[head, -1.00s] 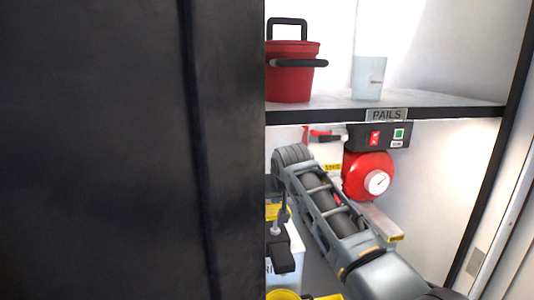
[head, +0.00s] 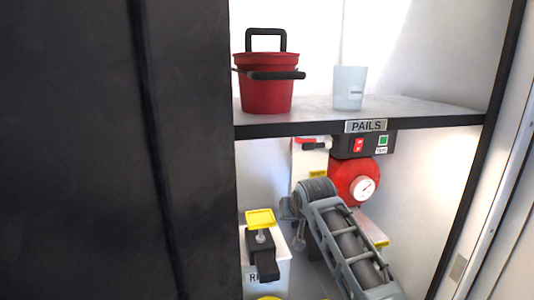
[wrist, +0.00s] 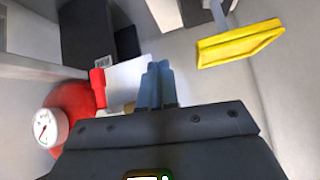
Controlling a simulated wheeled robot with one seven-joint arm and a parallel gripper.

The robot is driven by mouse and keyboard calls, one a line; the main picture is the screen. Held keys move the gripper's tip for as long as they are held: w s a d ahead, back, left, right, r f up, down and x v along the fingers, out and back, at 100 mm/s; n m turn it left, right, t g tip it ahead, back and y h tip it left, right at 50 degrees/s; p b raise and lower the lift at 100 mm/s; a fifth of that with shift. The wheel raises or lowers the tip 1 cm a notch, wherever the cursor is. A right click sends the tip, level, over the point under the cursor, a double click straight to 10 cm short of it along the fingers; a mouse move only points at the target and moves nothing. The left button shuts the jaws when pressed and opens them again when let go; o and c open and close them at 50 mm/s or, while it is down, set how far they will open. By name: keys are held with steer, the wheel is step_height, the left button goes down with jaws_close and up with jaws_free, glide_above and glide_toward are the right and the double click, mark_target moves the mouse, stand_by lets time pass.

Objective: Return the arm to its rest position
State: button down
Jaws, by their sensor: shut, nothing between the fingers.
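My gripper (wrist: 158,86) shows in the wrist view with its two fingers together and nothing between them. A red round unit (head: 346,171) with a white dial gauge (head: 364,188) is behind the arm. In the wrist view the red unit (wrist: 75,103) and its gauge (wrist: 48,128) lie left of my fingers. A yellow plate (wrist: 240,43) on a grey rod is at upper right, apart from the fingers.
A shelf (head: 415,108) labelled PAILS spans above my arm, holding a red pail (head: 266,92) and a pale cup (head: 349,88). A dark panel (head: 80,150) blocks the left.

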steer(key=s+d+f+m+t, duration=0.15)
steer(key=s+d+f, duration=0.25)
steer(key=s+f, duration=1.2)
steer(key=s+d+f+t, duration=0.1)
steer(key=s+f, duration=0.1)
steer(key=s, duration=0.8)
steer(key=s+d+f+t, duration=0.1)
steer(key=s+f, duration=0.1)
steer(key=s, duration=0.9)
steer(key=s+d+r+t+b, duration=0.1)
steer(key=s+d+r, duration=0.15)
steer(key=s, duration=0.65)
steer(key=s+d+r, duration=0.1)
steer(key=s+r, duration=0.3)
steer(key=s, duration=0.6)
steer(key=s+d+r+n+t+h, duration=0.1)
steer(key=s+d+r, duration=0.1)
steer(key=s+r, duration=0.8)
step_height(320, 180, up, 4)
steer(key=shift+s+d+f, duration=0.25)
steer(key=shift+s+d, duration=0.1)
